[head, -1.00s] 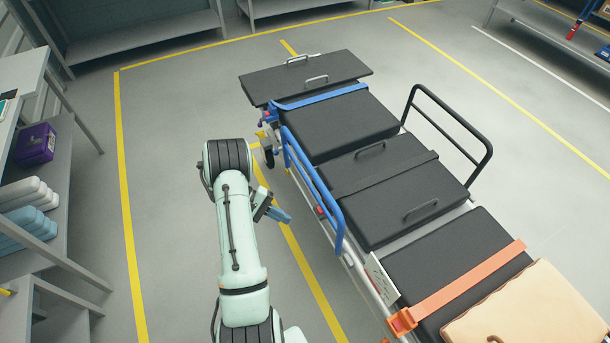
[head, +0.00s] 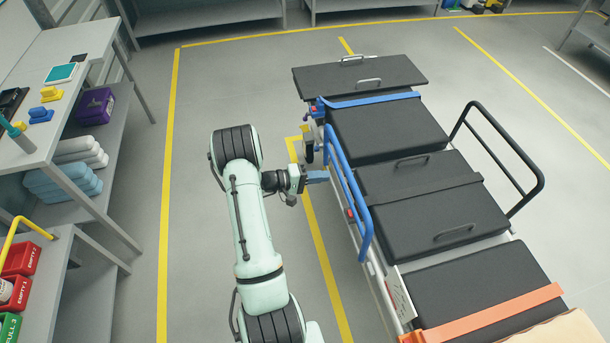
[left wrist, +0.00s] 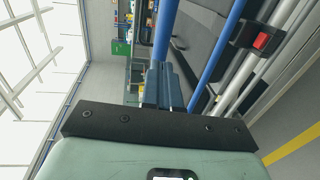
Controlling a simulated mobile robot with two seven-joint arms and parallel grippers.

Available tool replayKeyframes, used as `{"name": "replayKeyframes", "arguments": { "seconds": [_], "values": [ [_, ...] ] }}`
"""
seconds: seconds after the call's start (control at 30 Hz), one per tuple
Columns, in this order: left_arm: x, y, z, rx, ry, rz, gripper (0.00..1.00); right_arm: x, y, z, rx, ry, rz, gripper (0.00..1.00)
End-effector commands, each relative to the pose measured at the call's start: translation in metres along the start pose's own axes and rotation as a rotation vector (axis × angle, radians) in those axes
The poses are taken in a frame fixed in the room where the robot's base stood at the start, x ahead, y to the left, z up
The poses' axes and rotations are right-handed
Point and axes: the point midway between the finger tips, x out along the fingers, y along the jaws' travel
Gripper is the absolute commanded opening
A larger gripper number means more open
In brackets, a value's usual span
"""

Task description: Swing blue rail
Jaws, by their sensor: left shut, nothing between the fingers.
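The blue rail (head: 349,180) stands raised along the left side of the stretcher (head: 408,285). In the left wrist view, the blue rail (left wrist: 216,52) shows as blue tubes close beyond the fingers. My left gripper (head: 324,176) is shut and empty, its blue-grey fingers pointing right at the rail's outer side. In the left wrist view, the fingers (left wrist: 160,84) overlap a blue tube; I cannot tell whether they touch it. A red button on a black clamp (left wrist: 260,41) sits beside the rail. My right gripper is out of view.
A black rail (head: 500,150) stands on the stretcher's far side. An orange strap (head: 490,316) crosses its near end. A workbench (head: 75,45) with shelves and red bins (head: 20,258) stands at left.

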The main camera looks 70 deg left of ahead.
Motion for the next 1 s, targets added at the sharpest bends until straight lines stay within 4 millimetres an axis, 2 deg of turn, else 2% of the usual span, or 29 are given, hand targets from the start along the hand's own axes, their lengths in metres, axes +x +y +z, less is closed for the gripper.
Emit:
{"name": "replayKeyframes", "arguments": {
  "seconds": [0.1, 0.3, 0.77, 1.0],
  "values": [
    [0.024, 0.002, 0.001, -0.003, -0.003, 0.003, 0.0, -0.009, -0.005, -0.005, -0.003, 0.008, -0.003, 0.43],
    [0.047, 0.001, 0.001, -0.001, -0.002, 0.002, 0.0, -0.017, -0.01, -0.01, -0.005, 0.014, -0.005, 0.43],
    [0.053, -0.001, 0.0, -0.001, -0.001, -0.001, 0.0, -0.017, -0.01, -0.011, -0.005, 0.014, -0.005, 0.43],
    [0.078, 0.004, 0.001, 0.001, -0.003, 0.0, 0.0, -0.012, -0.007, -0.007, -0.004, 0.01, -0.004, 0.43]
  ]
}}
